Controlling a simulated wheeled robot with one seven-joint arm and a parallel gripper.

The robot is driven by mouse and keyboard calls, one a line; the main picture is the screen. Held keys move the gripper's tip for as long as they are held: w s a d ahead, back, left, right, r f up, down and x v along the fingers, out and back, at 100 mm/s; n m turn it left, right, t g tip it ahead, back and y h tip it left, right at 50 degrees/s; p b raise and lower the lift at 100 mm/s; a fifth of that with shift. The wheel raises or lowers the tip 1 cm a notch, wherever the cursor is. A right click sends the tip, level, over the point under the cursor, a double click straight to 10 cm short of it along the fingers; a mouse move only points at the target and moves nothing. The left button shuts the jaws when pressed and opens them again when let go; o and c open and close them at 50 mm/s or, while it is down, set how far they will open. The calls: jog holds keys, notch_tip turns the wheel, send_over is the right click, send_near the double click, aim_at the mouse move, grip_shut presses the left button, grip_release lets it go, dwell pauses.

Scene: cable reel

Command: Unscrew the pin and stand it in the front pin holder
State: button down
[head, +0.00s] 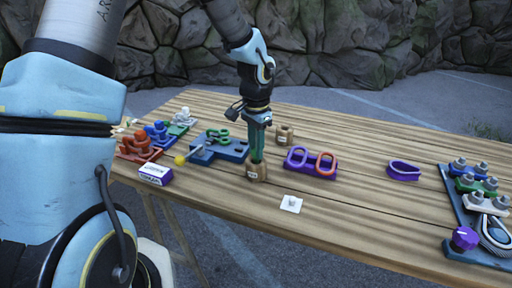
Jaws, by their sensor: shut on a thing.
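My gripper (257,153) points straight down over the front pin holder (257,173), a small wooden block with a white label near the table's front. Its fingertips are at the top of this block. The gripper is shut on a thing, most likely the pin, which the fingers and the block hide. I cannot tell how deep the pin sits in the block. A second wooden pin holder (286,135) stands behind and to the right. A green shackle (217,138) lies on a blue plate (207,153) just left of the gripper.
A yellow-tipped rod (181,160) juts from the blue plate. Purple and orange loops (312,162), a purple shackle (403,171) and a loaded blue board (458,215) lie right. A white card (291,204) lies in front.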

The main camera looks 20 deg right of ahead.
jog(key=shift+f+b, duration=0.4)
jog(key=shift+f, duration=0.2)
dwell(0.3)
jog(key=c, duration=0.6)
grip_release()
jog(key=shift+r, duration=0.1)
notch_tip(320, 180, up, 11)
jog(key=b, duration=0.2)
jog(key=s+a+f+n, duration=0.2)
jog(key=a+n, duration=0.4)
jog(key=a, duration=0.9)
jog(key=s+a+f+n+t, duration=0.1)
jog(key=a+n, duration=0.6)
jog(key=a, duration=0.8)
jog(key=shift+s+f+t, duration=0.3)
jog(key=shift+s+f, duration=0.2)
jog(key=shift+f, duration=0.2)
